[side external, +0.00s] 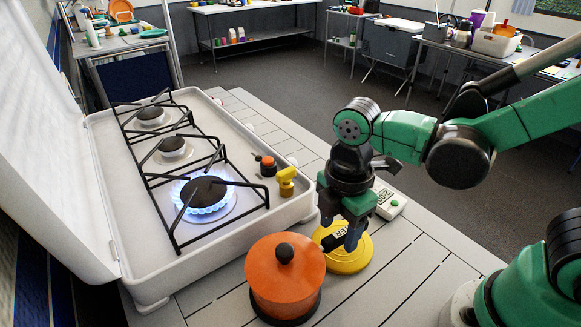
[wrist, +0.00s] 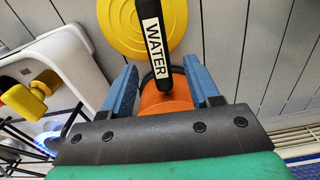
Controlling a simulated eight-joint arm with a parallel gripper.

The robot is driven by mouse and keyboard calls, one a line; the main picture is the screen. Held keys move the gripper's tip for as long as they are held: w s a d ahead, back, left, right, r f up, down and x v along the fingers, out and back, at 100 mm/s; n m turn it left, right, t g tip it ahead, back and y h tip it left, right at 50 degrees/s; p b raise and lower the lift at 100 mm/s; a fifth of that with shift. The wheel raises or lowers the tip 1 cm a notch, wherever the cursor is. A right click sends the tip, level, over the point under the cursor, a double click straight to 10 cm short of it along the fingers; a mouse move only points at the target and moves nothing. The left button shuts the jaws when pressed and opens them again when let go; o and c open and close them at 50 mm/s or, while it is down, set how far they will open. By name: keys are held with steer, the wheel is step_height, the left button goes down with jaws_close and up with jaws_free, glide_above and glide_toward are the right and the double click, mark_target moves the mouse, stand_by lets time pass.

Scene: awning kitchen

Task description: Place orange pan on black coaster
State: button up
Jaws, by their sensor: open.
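The orange pan (side external: 284,272), with a lid and a dark knob, stands upright at the front of the slatted counter. A dark round edge (side external: 285,316) shows beneath it, seemingly the black coaster; mostly hidden, so I cannot be sure it is not the pan's own base. In the wrist view the orange pan (wrist: 165,112) is partly hidden behind my gripper. Its black handle (wrist: 150,15), with a white WATER label, runs between the blue fingers. My gripper (side external: 343,237) is open around the handle, with gaps on both sides in the wrist view (wrist: 158,78).
A yellow disc (side external: 352,262) lies beside the pan, beneath the handle. The stove (side external: 160,240) stands at left with a lit burner (side external: 204,195) and a yellow knob (side external: 287,181). A white timer (side external: 390,203) lies behind my gripper. Bare slats (side external: 400,290) lie at front right.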

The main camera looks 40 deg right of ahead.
step_height(320, 180, up, 10)
steer(key=w+d+f+m+t, duration=0.2)
steer(key=d+m+t, duration=0.5)
steer(key=m, duration=1)
steer(key=shift+w+d+f, duration=0.4)
steer(key=shift+d+f, duration=0.15)
steer(key=shift+d, duration=0.1)
